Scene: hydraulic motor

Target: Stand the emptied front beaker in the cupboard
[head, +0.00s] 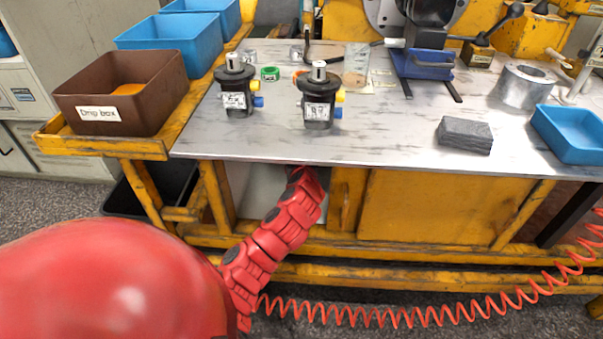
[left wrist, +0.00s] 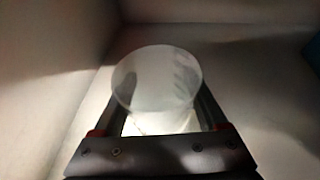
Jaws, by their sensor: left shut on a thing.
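The beaker (left wrist: 157,78) is a translucent round vessel, seen from above between the fingers of my left gripper (left wrist: 160,112) in the left wrist view. The gripper is shut on it. Pale walls and a pale floor of the cupboard (left wrist: 240,60) surround it; I cannot tell whether its base touches the floor. In the head view my red left arm reaches into the open cupboard (head: 258,188) under the bench, so gripper and beaker are hidden there. My right gripper is in neither view.
On the metal bench (head: 400,135) stand two dark motors (head: 319,100), a grey block (head: 465,135) and a blue tray (head: 570,135). A red coiled hose (head: 420,315) hangs across the front.

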